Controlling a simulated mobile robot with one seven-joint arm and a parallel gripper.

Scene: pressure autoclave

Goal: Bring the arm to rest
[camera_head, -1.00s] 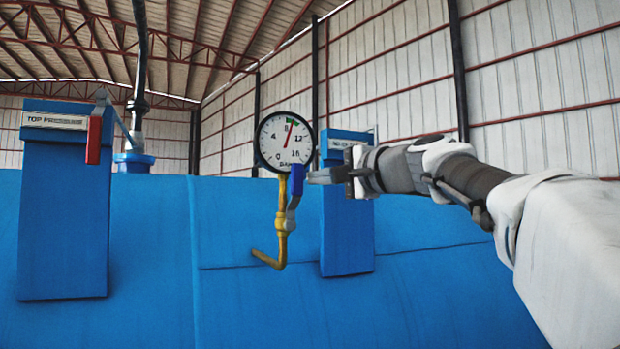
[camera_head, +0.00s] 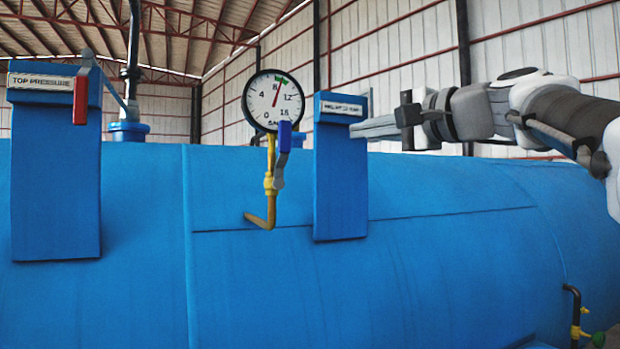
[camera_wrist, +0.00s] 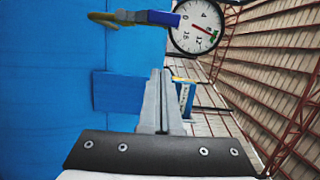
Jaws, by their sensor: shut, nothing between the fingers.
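My gripper (camera_head: 352,128) is shut and empty at the right of the head view. Its fingertips point left and overlap the right edge of the blue post with a white label (camera_head: 340,180); I cannot tell whether they touch it. In the wrist view the two grey fingers (camera_wrist: 161,82) lie together with nothing between them. The round white gauge (camera_head: 274,101) stands left of the gripper, apart from it. Its red needle points up and slightly right. The blue valve handle (camera_head: 285,136) hangs upright below the gauge, on a yellow pipe (camera_head: 269,185).
A large blue tank (camera_head: 430,250) fills the lower view. A blue post labelled TOP PRESSURE (camera_head: 55,175) with a red lever (camera_head: 80,99) stands at the left.

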